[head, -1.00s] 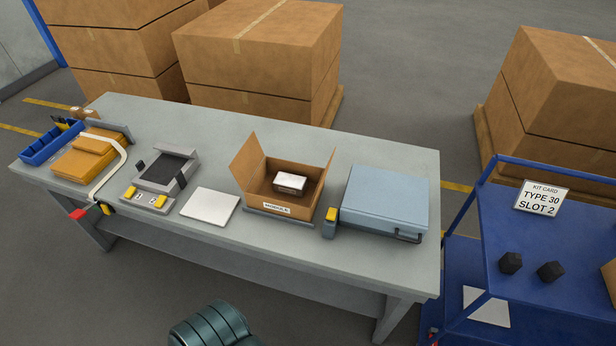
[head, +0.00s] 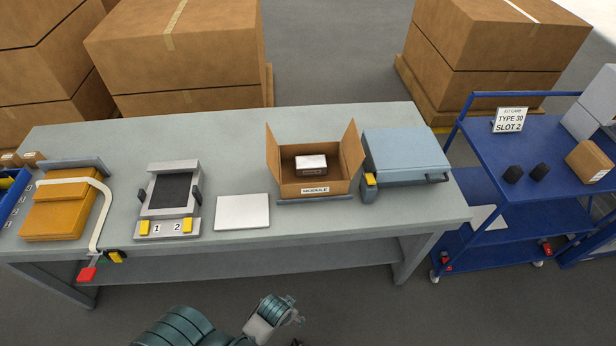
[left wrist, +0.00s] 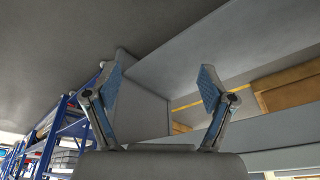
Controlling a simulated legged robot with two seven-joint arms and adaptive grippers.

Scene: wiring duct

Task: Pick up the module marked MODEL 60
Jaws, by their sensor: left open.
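A white-topped module (head: 311,163) lies inside an open cardboard carton (head: 283,190) whose front label reads MODULE. A small mark shows on the module's front face but is too small to read, so I cannot tell if it says MODEL 60. My left gripper (left wrist: 160,82) is open and empty in the left wrist view, its two fingers spread apart. In the head view my left arm is low at the bottom, in front of the bench and well short of the carton. My right gripper is not in view.
On the grey bench (head: 240,130) are an orange case (head: 60,212), a fixture with slots 1 and 2 (head: 170,200), a white plate (head: 242,212) and a blue-grey box (head: 405,155). A blue cart (head: 560,140) at right carries a card reading TYPE 30 SLOT 2 (head: 509,120).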

